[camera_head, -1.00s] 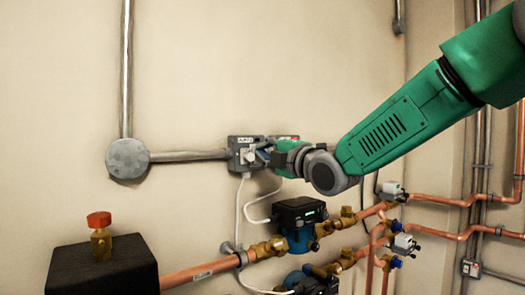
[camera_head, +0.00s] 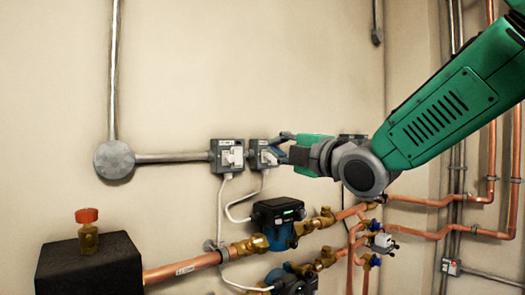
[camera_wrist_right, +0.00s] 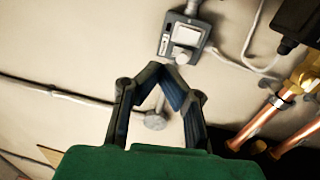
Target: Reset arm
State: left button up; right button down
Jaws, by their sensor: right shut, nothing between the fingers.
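My right gripper (camera_head: 278,148) reaches in from the right in the head view, at the wall by the right-hand grey switch box (camera_head: 262,153). Its fingers overlap that box's right side; I cannot tell whether they touch it. In the right wrist view the two fingers (camera_wrist_right: 167,75) lean together at the tips, shut with nothing held. A grey switch box (camera_wrist_right: 184,36) is just beyond the tips there. The left-hand switch box (camera_head: 227,156) is uncovered in the head view. My left gripper is not in view.
A round junction box (camera_head: 114,159) and conduit are on the wall at left. A black pump unit (camera_head: 278,211) and copper pipes (camera_head: 208,261) with brass fittings lie below the gripper. A red-capped valve (camera_head: 87,230) stands on a black block at lower left.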

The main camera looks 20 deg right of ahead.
jog(key=s+d+f+m+g+h+b, duration=0.1)
jog(key=s+f+m+g, duration=0.2)
jog(key=f, duration=1.1)
jog(key=s+d+f+m+g+h, duration=0.15)
jog(key=f+m, duration=0.35)
jog(key=f, duration=1)
jog(key=s+f+m+g+h+b, duration=0.1)
jog(key=s+f+m+g, duration=0.2)
jog(key=f, duration=1.1)
jog(key=s+d+f+m+g+h+b, duration=0.2)
jog(key=s+f+m+g, duration=0.4)
jog(key=s+f, duration=1.1)
jog(key=s+f+m+g, duration=0.2)
jog(key=s+f, duration=0.2)
jog(key=s, duration=0.3)
jog(key=s+d+f+m+g+h, duration=0.1)
jog(key=s+f+m+g, duration=0.1)
jog(key=s+f, duration=0.3)
jog(key=shift+s+d+f+m, duration=0.15)
jog(key=shift+s+f+m, duration=0.15)
jog(key=shift+s, duration=0.95)
